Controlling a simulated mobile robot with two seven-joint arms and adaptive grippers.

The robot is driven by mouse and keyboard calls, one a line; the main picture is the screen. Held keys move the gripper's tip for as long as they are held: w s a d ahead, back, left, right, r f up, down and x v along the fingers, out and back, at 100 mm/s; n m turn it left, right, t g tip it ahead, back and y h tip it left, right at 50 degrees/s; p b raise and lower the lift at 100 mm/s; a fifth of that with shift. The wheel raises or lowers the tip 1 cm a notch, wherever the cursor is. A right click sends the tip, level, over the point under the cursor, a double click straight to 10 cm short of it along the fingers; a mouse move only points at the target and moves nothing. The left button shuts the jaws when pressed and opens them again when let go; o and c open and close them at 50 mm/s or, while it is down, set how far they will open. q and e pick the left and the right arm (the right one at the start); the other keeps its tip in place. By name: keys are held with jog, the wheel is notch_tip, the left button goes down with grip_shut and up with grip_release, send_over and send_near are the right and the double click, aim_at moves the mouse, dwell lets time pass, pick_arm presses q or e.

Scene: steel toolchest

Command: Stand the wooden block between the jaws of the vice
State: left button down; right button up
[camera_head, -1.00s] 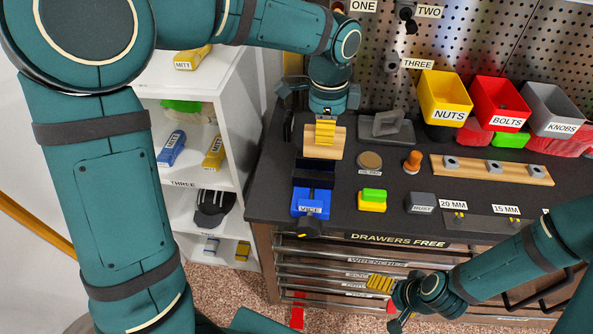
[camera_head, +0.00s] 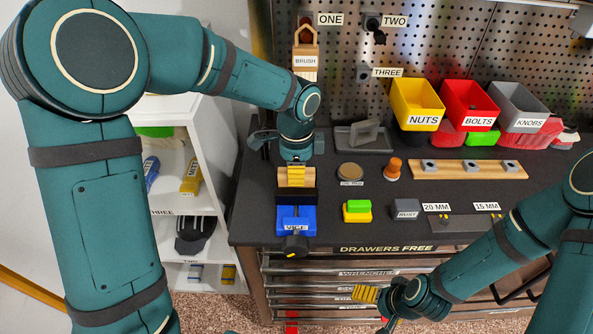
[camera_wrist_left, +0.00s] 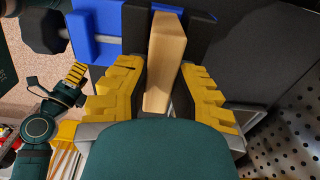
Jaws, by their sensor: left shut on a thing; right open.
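The vice (camera_head: 296,219) is blue with dark jaws and a black handle, standing at the bench's left front edge. It also shows at the top of the left wrist view (camera_wrist_left: 96,46). My left gripper (camera_head: 296,177) is shut on the pale wooden block (camera_head: 283,178), fingers pointing down, right behind the vice's front jaw. In the left wrist view the block (camera_wrist_left: 165,60) lies between the yellow fingers, with dark jaw parts on both sides. Its lower end is hidden, so I cannot tell how deep it sits. My right gripper (camera_head: 366,294) is open and empty before the drawers.
Right of the vice are a yellow-green block pair (camera_head: 357,211), a round tin (camera_head: 350,172), an orange-topped peg (camera_head: 393,169) and a grey block (camera_head: 406,209). A grey tray (camera_head: 363,136) stands behind. White shelves (camera_head: 205,150) are at left.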

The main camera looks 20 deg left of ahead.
pick_arm(q)
jog(key=shift+f, duration=0.15)
jog(key=c, duration=0.9)
grip_release()
jog(key=shift+c, duration=0.2)
notch_tip(320, 180, up, 12)
jog(key=p, duration=0.2)
jog(key=shift+r, duration=0.2)
